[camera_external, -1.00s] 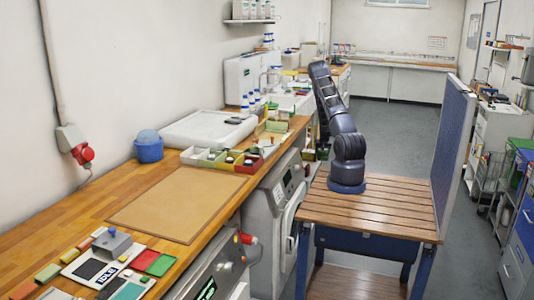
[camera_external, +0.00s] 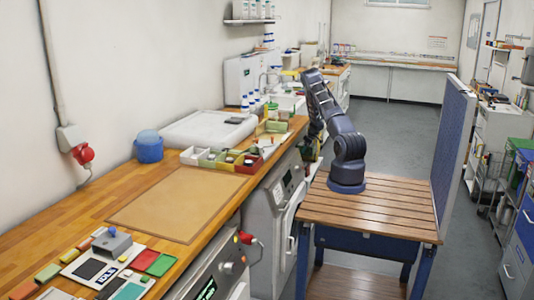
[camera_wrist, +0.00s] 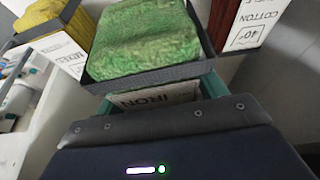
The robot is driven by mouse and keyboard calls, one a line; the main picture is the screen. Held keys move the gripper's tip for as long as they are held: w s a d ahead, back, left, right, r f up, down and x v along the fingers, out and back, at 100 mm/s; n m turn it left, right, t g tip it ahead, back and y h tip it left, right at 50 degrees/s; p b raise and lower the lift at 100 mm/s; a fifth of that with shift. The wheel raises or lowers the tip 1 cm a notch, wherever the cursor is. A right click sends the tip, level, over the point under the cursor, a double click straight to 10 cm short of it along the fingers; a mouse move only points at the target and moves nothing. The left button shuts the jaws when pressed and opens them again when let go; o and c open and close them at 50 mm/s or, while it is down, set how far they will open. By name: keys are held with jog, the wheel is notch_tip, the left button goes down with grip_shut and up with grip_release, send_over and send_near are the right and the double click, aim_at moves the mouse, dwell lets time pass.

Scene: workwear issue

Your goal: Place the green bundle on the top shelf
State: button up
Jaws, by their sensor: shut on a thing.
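The green bundle (camera_wrist: 145,38), a fluffy folded cloth with a grey band or tray edge around it, is directly ahead of my gripper (camera_wrist: 155,97) in the wrist view. In the external view my gripper hangs beyond the bench's right edge, mostly hidden by my arm. I cannot make out the top shelf for certain.
In the wrist view a yellow bundle (camera_wrist: 52,52) with a white label is at left and a dark red bundle (camera_wrist: 226,22) with a COTTON label at right. The wooden bench (camera_external: 60,228) and washing machines (camera_external: 277,220) run left of my arm.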

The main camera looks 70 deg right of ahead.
aim_at(312, 146)
jog(key=shift+f, duration=4.95)
jog(key=o, duration=1.2)
jog(key=shift+f, duration=0.1)
jog(key=shift+c, duration=0.2)
jog(key=v, duration=1.2)
